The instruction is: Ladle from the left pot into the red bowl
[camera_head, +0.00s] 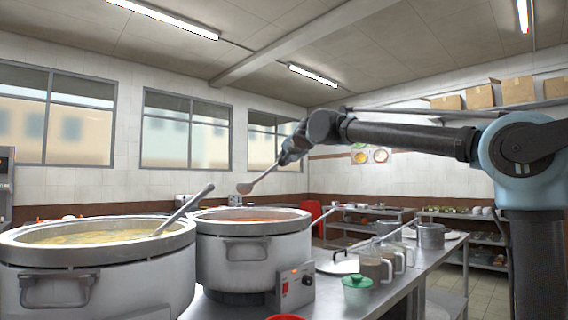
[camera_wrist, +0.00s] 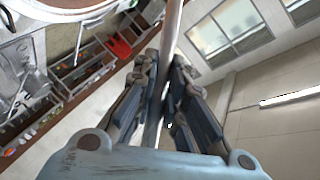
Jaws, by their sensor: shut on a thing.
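My gripper (camera_head: 290,153) is shut on a ladle (camera_head: 262,178) and holds it in the air, its scoop end lower and to the left, apart from the pots. In the wrist view the ladle handle (camera_wrist: 172,40) runs between the fingers of my gripper (camera_wrist: 166,78). The left pot (camera_head: 95,285) is large and metal, with yellowish soup; another ladle (camera_head: 187,209) leans on its rim. The right pot (camera_head: 240,262) holds orange-red soup. A red rim (camera_head: 287,317), likely the red bowl, shows at the bottom edge, mostly cut off. What the held scoop contains is hidden.
A control box (camera_head: 296,286) stands in front of the right pot. A green-lidded container (camera_head: 357,289), clear jugs (camera_head: 376,264) and a small metal pot (camera_head: 431,236) stand on the steel counter to the right. Shelves (camera_head: 462,235) and a red chair (camera_head: 317,213) are behind.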

